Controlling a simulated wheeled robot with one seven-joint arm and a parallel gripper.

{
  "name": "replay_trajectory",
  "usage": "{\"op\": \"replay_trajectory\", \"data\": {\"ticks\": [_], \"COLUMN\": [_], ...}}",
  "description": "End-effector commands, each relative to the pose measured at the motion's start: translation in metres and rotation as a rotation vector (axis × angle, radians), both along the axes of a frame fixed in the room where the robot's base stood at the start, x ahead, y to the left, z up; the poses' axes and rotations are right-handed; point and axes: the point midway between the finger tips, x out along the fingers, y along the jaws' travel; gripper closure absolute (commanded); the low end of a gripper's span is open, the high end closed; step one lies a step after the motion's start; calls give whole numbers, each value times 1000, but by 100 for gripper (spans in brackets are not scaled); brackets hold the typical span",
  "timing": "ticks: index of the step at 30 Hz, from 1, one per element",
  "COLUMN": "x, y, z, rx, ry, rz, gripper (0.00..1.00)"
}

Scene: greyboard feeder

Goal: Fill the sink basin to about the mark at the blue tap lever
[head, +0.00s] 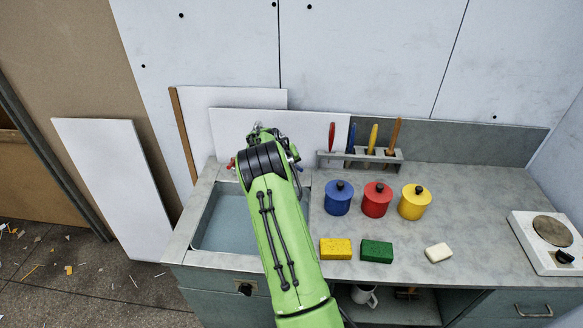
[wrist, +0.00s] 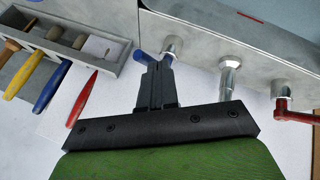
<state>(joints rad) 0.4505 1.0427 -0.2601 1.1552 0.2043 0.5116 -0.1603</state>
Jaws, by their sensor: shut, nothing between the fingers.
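The sink basin (head: 205,236) is left of centre in the head view, partly hidden by my green arm. A flat blue-grey surface shows inside; I cannot tell its exact level. In the wrist view its rim (wrist: 190,32) crosses the top, with a small orange-red mark (wrist: 250,17) near the inner edge. The blue tap lever (wrist: 146,58) is at the fingertips of my gripper (wrist: 157,67). My gripper is shut with nothing between the fingers, against or very near the lever; contact is unclear. The metal spout (wrist: 230,76) and red tap lever (wrist: 293,115) are to the right.
Blue (head: 338,198), red (head: 377,200) and yellow (head: 414,202) pots stand right of the basin. Sponges (head: 336,249), a white block (head: 438,252) and a hotplate (head: 548,240) are on the counter.

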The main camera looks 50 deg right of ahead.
Motion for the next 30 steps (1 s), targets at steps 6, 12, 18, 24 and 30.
{"op": "replay_trajectory", "data": {"ticks": [6, 12, 18, 24, 30], "x": [3, 3, 2, 0, -1], "y": [-9, -9, -9, -11, -12], "z": [-14, -14, -14, -15, -14], "rx": [0, 0, 0, 0, -1], "ry": [-1, -1, -1, -1, -1], "rz": [2, 2, 10, 50, 75], "gripper": [100, 100, 100, 100, 100]}}
